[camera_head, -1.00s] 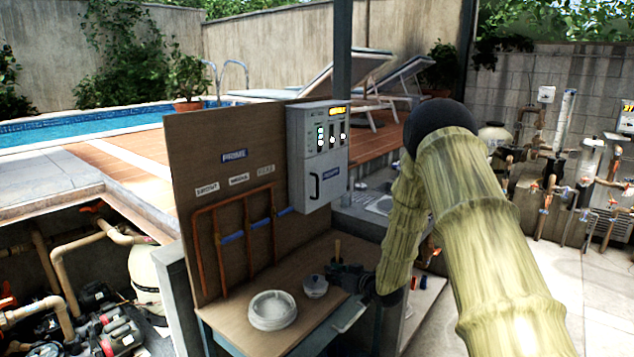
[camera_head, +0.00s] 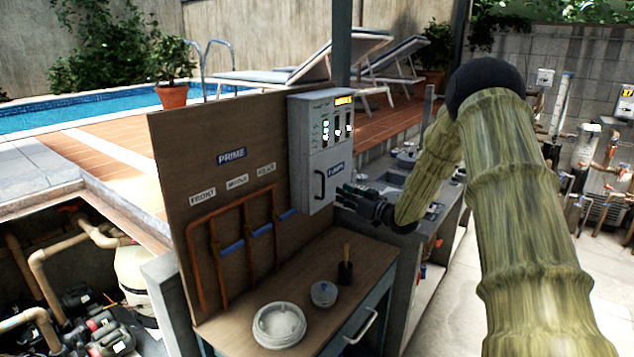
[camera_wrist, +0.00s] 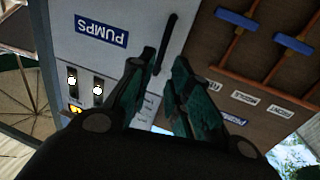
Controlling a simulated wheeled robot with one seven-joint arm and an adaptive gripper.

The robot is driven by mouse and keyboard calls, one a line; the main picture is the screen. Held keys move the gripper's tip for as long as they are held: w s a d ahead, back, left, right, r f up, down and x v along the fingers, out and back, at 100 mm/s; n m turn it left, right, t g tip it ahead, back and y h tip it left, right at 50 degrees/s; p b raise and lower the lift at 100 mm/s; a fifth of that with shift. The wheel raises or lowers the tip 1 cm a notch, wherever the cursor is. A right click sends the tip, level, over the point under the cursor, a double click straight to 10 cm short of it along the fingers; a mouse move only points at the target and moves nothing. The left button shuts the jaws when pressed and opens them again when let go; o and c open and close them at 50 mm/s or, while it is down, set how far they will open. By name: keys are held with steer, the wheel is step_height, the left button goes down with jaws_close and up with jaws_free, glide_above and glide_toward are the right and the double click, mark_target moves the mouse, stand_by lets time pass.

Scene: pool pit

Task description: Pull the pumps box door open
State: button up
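The pumps box (camera_head: 321,120) is a light grey cabinet on the wooden board, with switches on its upper front and a blue PUMPS label (camera_head: 335,169). Its door looks shut. A dark vertical bar handle (camera_head: 319,185) is on the left of the door. My gripper (camera_head: 342,196) is beside the lower right of the box. In the wrist view my gripper (camera_wrist: 165,58) is open and empty, with its fingertips pointing at the door. The handle (camera_wrist: 167,40) shows just beyond and between the fingertips. I cannot tell whether they touch it.
Copper pipes with blue valve handles (camera_head: 256,231) run along the board left of the box. The wooden table (camera_head: 232,322) below holds a white round lid (camera_head: 279,325), a small round container (camera_head: 324,293) and a wooden-handled tool (camera_head: 346,268). A sink counter lies right of the box.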

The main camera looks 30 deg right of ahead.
mark_target(323, 195)
steer(key=shift+w+a+r+p, duration=0.1)
steer(key=shift+w+a+p, duration=0.4)
steer(key=shift+w, duration=1.2)
steer(key=shift+w+a+p, duration=0.25)
steer(key=shift+w+p, duration=0.5)
steer(key=shift+w, duration=1)
steer(key=shift+w+a+r+p, duration=0.1)
steer(key=shift+w+a+p, duration=0.4)
steer(key=shift+w, duration=1.2)
steer(key=shift+d, duration=0.1)
jaws_close()
